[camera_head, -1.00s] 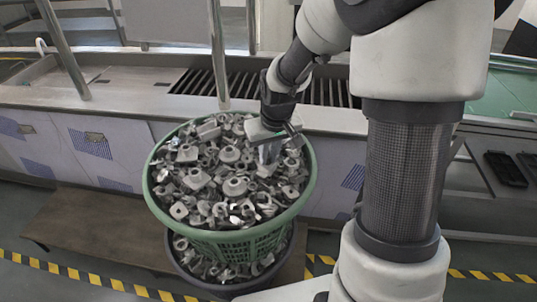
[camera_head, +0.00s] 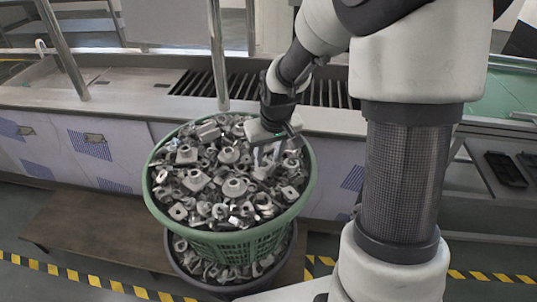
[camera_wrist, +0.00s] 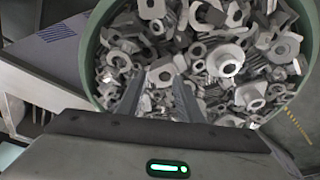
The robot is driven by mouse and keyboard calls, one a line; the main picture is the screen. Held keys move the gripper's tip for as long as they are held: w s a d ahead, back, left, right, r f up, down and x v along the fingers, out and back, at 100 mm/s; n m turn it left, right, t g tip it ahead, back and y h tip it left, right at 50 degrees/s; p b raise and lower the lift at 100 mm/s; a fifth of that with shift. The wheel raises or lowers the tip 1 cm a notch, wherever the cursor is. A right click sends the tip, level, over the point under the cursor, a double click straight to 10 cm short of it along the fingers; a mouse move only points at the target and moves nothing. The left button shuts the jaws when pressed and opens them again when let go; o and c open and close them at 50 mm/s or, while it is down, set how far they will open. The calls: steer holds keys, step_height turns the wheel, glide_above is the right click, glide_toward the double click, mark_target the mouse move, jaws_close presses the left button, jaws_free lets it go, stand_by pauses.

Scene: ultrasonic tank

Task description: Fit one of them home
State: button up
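A green basket (camera_head: 308,178) is heaped with grey metal castings, several flanged with round holes. One flanged casting (camera_head: 235,187) lies near the middle of the heap. My gripper (camera_head: 268,160) points down over the right back part of the heap, its fingers apart. In the wrist view, the two fingers of my gripper (camera_wrist: 160,92) are spread, with a holed casting (camera_wrist: 163,73) showing beyond and between them. I see nothing clamped in the fingers. Whether the fingertips touch the castings is unclear. A large round casting (camera_wrist: 225,60) lies to their right.
A dark lower basket (camera_head: 190,272) with more castings stands under the green one. Behind is a metal tank bench (camera_head: 130,105) with a slatted opening (camera_head: 325,93) and upright metal posts (camera_head: 217,55). A brown low platform (camera_head: 95,232) lies left of the baskets.

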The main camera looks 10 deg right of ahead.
steer(key=p+v, duration=0.2)
steer(key=v, duration=1.5)
steer(key=shift+r, duration=0.2)
